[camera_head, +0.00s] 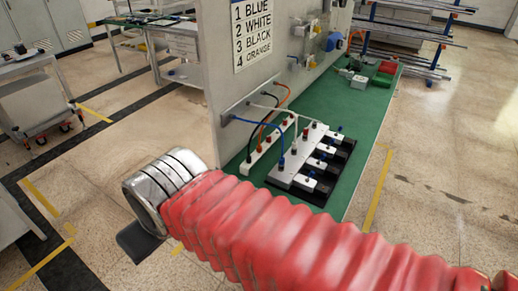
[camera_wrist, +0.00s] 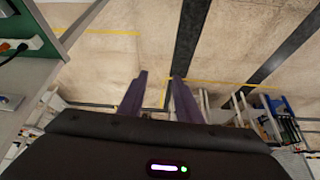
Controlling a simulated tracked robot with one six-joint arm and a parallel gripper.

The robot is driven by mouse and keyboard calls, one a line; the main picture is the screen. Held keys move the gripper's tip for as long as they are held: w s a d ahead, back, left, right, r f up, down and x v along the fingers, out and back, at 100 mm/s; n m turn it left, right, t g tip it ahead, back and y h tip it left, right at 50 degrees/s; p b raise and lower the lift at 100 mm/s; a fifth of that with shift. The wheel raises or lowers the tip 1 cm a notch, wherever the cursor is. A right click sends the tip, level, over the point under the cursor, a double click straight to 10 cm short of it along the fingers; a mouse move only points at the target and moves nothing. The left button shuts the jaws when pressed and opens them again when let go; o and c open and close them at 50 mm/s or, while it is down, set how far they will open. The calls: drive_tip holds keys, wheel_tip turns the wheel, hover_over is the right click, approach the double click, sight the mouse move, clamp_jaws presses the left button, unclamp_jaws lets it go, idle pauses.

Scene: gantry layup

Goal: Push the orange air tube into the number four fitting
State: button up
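A grey valve block (camera_head: 301,169) with several small fittings lies on the green bench top, and I cannot tell which fitting is number four. A label sheet (camera_head: 257,33) on the panel reads 1 blue, 2 white, 3 black, 4 orange. My gripper (camera_wrist: 157,78) is open and empty in the wrist view, its two purple fingers apart over bare floor, away from the bench.
The blue tube (camera_head: 262,122) runs from the panel to the valve block. My red-sleeved arm crosses the front of the head view. Red and green bins (camera_head: 384,72) stand at the bench's far end. A trolley (camera_head: 40,105) stands at left. Floor around the bench is mostly clear.

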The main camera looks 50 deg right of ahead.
sight(259, 148)
drive_tip(key=shift+o, duration=0.5)
drive_tip(key=shift+o, duration=0.2)
drive_tip(key=shift+w+d+r+m, duration=0.25)
drive_tip(key=shift+w+m, duration=0.05)
drive_tip(key=w+d+r+m+g, duration=0.1)
drive_tip(key=w+d+m, duration=0.3)
drive_tip(key=d+m, duration=0.3)
drive_tip(key=w+d+r+m, duration=0.2)
drive_tip(key=w+d+m, duration=0.3)
drive_tip(key=d, duration=0.4)
drive_tip(key=w+d+r+m+g, duration=0.1)
drive_tip(key=w+d+m, duration=0.3)
drive_tip(key=d+m, duration=0.3)
drive_tip(key=s+d+f+m, duration=0.1)
drive_tip(key=d+m, duration=0.3)
drive_tip(key=d, duration=0.5)
drive_tip(key=s+d+f+m+y, duration=0.1)
drive_tip(key=s+d+f+m, duration=0.1)
drive_tip(key=d, duration=0.8)
drive_tip(key=s+d+f+m, duration=0.2)
drive_tip(key=d+m, duration=0.4)
drive_tip(key=d, duration=0.3)
drive_tip(key=shift+s+d+f+t+y, duration=0.15)
drive_tip(key=shift+d+f+t+y, duration=0.2)
drive_tip(key=shift+f, duration=0.5)
